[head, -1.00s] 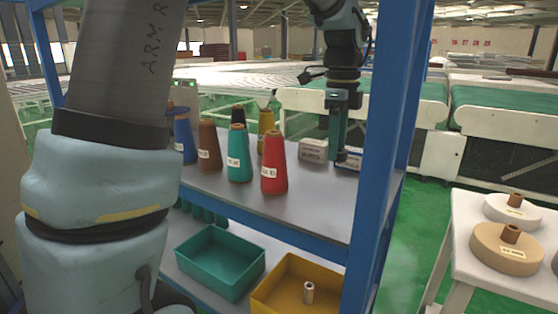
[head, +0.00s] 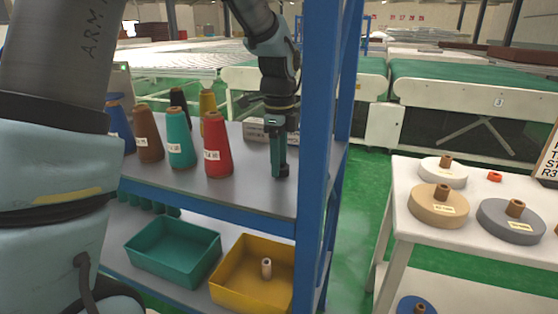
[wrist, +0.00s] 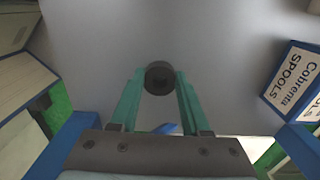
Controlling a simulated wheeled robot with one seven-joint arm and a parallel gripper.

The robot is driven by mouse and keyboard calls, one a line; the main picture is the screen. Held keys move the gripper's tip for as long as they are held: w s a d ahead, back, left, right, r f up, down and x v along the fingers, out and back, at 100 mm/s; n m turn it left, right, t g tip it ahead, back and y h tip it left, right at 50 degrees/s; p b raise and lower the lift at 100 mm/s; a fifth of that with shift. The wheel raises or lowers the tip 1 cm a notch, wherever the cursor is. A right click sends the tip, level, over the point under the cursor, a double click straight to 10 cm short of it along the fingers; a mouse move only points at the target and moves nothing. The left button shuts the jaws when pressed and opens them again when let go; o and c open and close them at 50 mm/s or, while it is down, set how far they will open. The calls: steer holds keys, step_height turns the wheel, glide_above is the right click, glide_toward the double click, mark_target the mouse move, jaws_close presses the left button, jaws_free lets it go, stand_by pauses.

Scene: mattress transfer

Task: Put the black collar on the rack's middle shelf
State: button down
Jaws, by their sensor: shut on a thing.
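The black collar (wrist: 159,77) is a small dark ring with a hole, held between the green fingertips of my gripper (wrist: 159,82) in the wrist view. In the head view my gripper (head: 279,172) points down over the rack's grey shelf (head: 250,196), right of the red cone and left of the blue front post. The collar cannot be made out in the head view. The grey shelf surface also fills the wrist view (wrist: 220,60) beneath the collar. Whether the collar touches the shelf I cannot tell.
Red (head: 217,146), teal (head: 180,137) and brown (head: 148,134) cones stand left of my gripper. A labelled box (wrist: 298,80) is near it. A blue post (head: 314,130) stands close right. Teal (head: 172,250) and yellow (head: 250,272) bins sit below. A white table (head: 400,215) holds spools.

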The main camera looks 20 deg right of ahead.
steer(key=shift+f, duration=0.15)
steer(key=shift+c, duration=1.7)
jaws_free()
step_height(320, 180, up, 12)
steer(key=shift+r, duration=0.2)
